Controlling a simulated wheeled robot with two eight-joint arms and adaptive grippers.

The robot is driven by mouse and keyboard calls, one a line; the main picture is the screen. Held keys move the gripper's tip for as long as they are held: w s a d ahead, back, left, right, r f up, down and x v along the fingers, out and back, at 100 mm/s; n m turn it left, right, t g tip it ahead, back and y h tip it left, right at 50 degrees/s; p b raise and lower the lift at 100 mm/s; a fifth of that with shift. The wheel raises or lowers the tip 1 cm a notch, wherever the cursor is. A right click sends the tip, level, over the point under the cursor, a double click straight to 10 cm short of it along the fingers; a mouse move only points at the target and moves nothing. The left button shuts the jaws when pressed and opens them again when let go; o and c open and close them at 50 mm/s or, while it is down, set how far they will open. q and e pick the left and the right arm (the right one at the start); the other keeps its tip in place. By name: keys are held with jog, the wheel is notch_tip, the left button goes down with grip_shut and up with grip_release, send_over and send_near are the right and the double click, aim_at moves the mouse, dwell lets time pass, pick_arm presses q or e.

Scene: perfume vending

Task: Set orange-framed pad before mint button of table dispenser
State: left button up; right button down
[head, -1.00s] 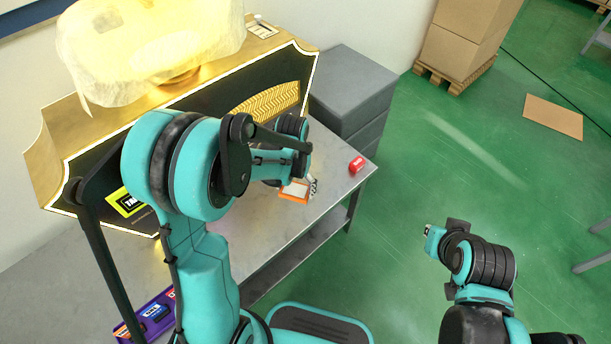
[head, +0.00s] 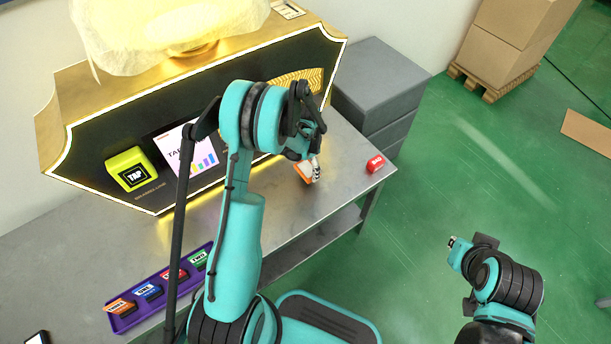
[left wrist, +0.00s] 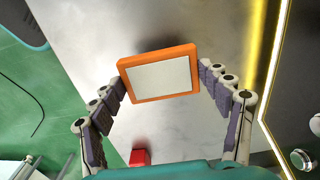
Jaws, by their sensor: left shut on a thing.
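The orange-framed pad (head: 304,172) has a pale face and is held by my left gripper (head: 313,168), near the right end of the table. In the left wrist view the pad (left wrist: 160,76) sits between the two fingertips of the gripper (left wrist: 160,78), shut on its sides. The dispenser (head: 95,150) is a dark, light-edged cabinet at the back of the table. A purple tray (head: 122,322) at front left holds several coloured buttons, with a green one (head: 199,259) at its right end; its label is too small to read. My right gripper (head: 462,250) hangs over the floor; its jaws are unclear.
A red block (head: 375,163) lies near the table's right edge. A grey drawer unit (head: 372,85) adjoins the table. Bare tabletop (head: 110,248) lies between tray and cabinet.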

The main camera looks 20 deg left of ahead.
aim_at(305, 168)
pick_arm(q)
jog(key=shift+w+a+f, duration=0.1)
jog(key=shift+a+f, duration=0.1)
jog(key=shift+a, duration=0.1)
jog(key=shift+f, duration=0.25)
notch_tip(305, 168, down, 4)
jog(key=shift+r+b, duration=0.25)
jog(key=shift+b, duration=0.9)
jog(key=shift+r, duration=0.1)
jog(key=o, duration=1)
jog(key=shift+f, duration=0.2)
jog(key=shift+o, duration=0.2)
jog(key=shift+r, duration=0.1)
